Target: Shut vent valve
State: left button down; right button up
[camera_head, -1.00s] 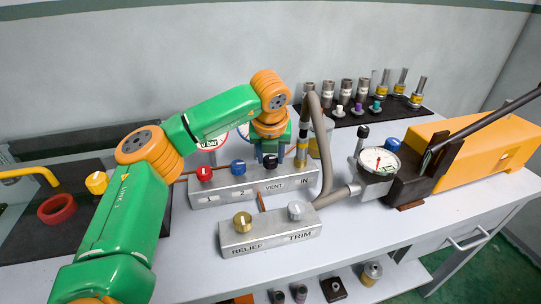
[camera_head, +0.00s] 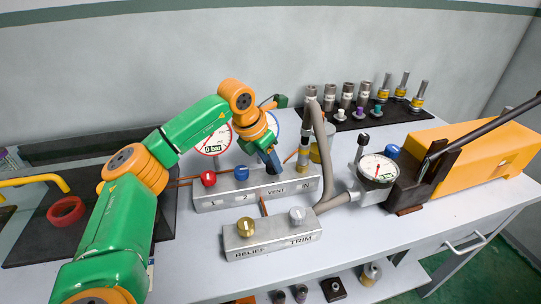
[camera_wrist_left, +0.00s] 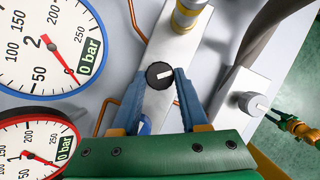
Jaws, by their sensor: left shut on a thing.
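The vent valve is a black round knob (camera_wrist_left: 160,75) with a white pointer mark, on top of the grey manifold block (camera_head: 210,203) above the label VENT. My left gripper (camera_wrist_left: 161,88) has its two blue fingers on either side of this knob and is shut on it. In the head view my left gripper (camera_head: 272,163) reaches down to the block at a tilt and mostly hides the knob. My right gripper cannot be made out.
Red knob 1 (camera_head: 208,179) and blue knob 2 (camera_head: 241,173) stand left of the gripper. A hose fitting (camera_head: 304,150) rises close on the right. The red-rimmed gauge (camera_wrist_left: 36,150) and blue-rimmed gauge (camera_wrist_left: 48,45) read 0 bar. The relief block (camera_head: 270,244) lies in front.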

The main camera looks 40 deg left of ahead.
pick_arm(q)
jog(key=m+p, duration=0.1)
jog(key=m+h+p, duration=0.1)
jog(key=m, duration=0.1)
jog(key=m+p, duration=0.1)
jog(key=shift+w+a+r+g+h+p, duration=0.1)
jog(key=shift+a+r+g+h+p, duration=0.05)
jog(key=shift+r+g+h+p, duration=0.15)
jog(key=m+p, duration=0.1)
jog(key=m, duration=0.2)
jog(key=shift+f+g+h+p, duration=0.2)
jog(key=shift+g+h+p, duration=0.2)
jog(key=shift+f+m, duration=0.1)
jog(key=shift+m, duration=0.4)
jog(key=c, duration=0.5)
grip_release()
jog(key=shift+f, duration=0.1)
jog(key=shift+o, duration=0.4)
jog(key=shift+w+p, duration=0.15)
jog(key=shift+p, duration=0.15)
jog(key=v, duration=0.7)
jog(key=shift+b, duration=0.45)
